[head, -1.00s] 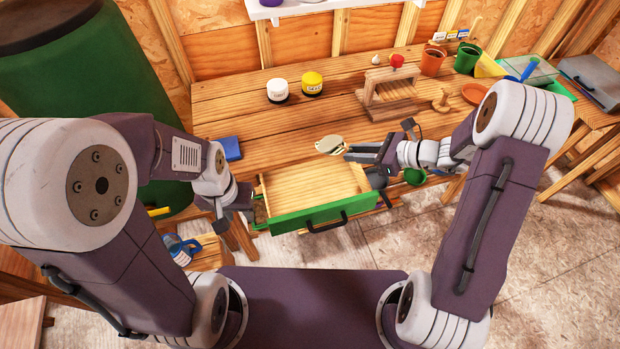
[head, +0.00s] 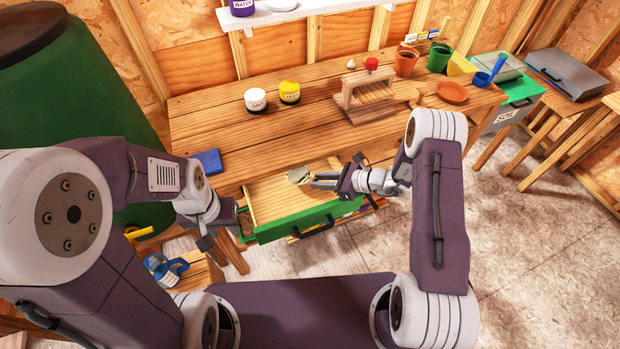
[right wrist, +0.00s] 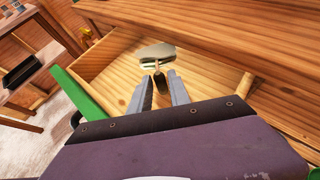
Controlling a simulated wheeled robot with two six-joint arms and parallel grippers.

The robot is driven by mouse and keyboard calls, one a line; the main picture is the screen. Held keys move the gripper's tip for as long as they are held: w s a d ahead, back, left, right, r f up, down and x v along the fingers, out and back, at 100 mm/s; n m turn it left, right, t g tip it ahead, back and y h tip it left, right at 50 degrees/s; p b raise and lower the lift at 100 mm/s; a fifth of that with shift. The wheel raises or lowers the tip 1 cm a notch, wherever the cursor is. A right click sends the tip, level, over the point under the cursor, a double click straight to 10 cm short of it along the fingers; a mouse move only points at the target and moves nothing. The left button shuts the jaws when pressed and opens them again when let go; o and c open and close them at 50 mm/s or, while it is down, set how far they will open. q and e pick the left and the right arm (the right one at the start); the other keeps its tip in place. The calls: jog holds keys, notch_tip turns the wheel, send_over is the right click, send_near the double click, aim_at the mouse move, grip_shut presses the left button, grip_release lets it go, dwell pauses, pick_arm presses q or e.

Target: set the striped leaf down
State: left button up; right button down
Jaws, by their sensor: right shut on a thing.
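The striped leaf (head: 298,175) is a pale cream-green oval; its stripes are hard to make out. My right gripper (head: 314,181) is shut on it, above the back right of the open drawer. In the right wrist view the leaf (right wrist: 157,52) sticks out beyond the fingertips (right wrist: 160,82), over the drawer's bare wooden floor. I cannot tell its height above the drawer. My left gripper (head: 212,233) hangs left of the drawer, its fingers too unclear to read.
The drawer (head: 285,226) with a green front stands open and looks empty. On the bench (head: 225,115) are white (head: 256,101) and yellow (head: 289,92) jars, a blue block (head: 207,161), a wooden press (head: 365,98) and pots (head: 405,62). The bench's front middle is clear.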

aim_at(310, 178)
jog(key=shift+a, duration=0.15)
jog(key=a, duration=0.1)
jog(key=w+a, duration=0.1)
jog(key=a, duration=0.1)
jog(key=shift+w+f+p, duration=0.25)
jog(key=shift+f+p, duration=0.15)
jog(key=shift+f, duration=0.15)
jog(key=shift+d, duration=0.1)
jog(key=shift+f+b, duration=0.25)
jog(key=shift+b, duration=0.05)
jog(key=shift+f+b, duration=0.45)
jog(key=c, duration=1.2)
grip_release()
jog(key=shift+c, duration=0.2)
